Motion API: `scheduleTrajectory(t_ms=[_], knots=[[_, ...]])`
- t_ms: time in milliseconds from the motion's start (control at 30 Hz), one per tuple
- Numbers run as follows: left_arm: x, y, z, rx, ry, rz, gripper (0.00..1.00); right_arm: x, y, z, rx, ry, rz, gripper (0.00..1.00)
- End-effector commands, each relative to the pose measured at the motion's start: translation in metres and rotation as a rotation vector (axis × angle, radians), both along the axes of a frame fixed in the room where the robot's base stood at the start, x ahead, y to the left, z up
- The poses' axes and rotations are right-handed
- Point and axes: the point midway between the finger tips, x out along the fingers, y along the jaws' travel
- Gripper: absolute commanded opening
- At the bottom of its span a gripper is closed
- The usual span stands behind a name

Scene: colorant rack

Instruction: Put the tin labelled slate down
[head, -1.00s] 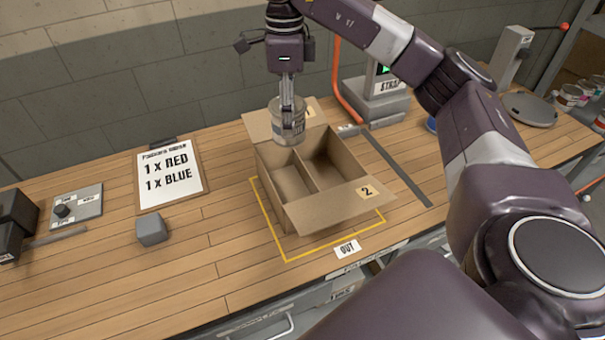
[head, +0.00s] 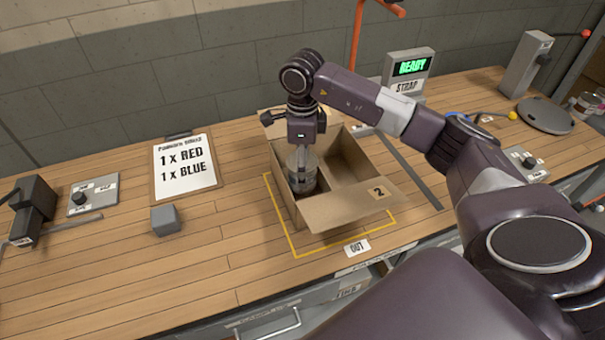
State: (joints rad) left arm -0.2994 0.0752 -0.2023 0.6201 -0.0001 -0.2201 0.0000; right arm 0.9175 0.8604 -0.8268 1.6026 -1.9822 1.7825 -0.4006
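A grey metal tin (head: 304,181) is inside the left compartment of the open cardboard box (head: 335,219). Its label is too small and too covered to read, so I cannot tell if it says slate. My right gripper (head: 299,168) points straight down into that compartment, with its fingers closed at the tin. I cannot see whether the tin's base touches the box floor. The right compartment looks empty as far as it shows. My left gripper is not in view.
The box stands within a yellow outline (head: 290,240) by an OUT label (head: 357,247). A clipboard (head: 186,168) reads 1 x RED, 1 x BLUE. A grey block (head: 165,220) lies to the left. A STRAP machine (head: 409,68) showing READY stands behind.

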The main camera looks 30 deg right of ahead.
Motion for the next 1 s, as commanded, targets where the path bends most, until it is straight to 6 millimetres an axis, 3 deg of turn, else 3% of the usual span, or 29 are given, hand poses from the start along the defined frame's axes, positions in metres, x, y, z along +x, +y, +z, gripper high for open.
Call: scheduleTrajectory(t_ms=[200, 633, 667, 800, 1000], knots=[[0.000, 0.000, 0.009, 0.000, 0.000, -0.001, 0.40, -0.001, 0.000, -0.030, 0.000, 0.004, 0.001, 0.20], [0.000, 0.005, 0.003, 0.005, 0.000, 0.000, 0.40, 0.000, 0.000, -0.039, 0.000, 0.000, 0.001, 0.20], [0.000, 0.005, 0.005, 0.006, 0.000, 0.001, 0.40, -0.001, 0.000, -0.038, 0.000, 0.001, 0.001, 0.57], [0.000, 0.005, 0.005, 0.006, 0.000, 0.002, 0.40, -0.001, 0.000, -0.037, 0.000, 0.002, 0.001, 0.72], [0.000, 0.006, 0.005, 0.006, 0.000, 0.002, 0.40, -0.001, 0.000, -0.037, 0.000, 0.003, 0.001, 0.72]])
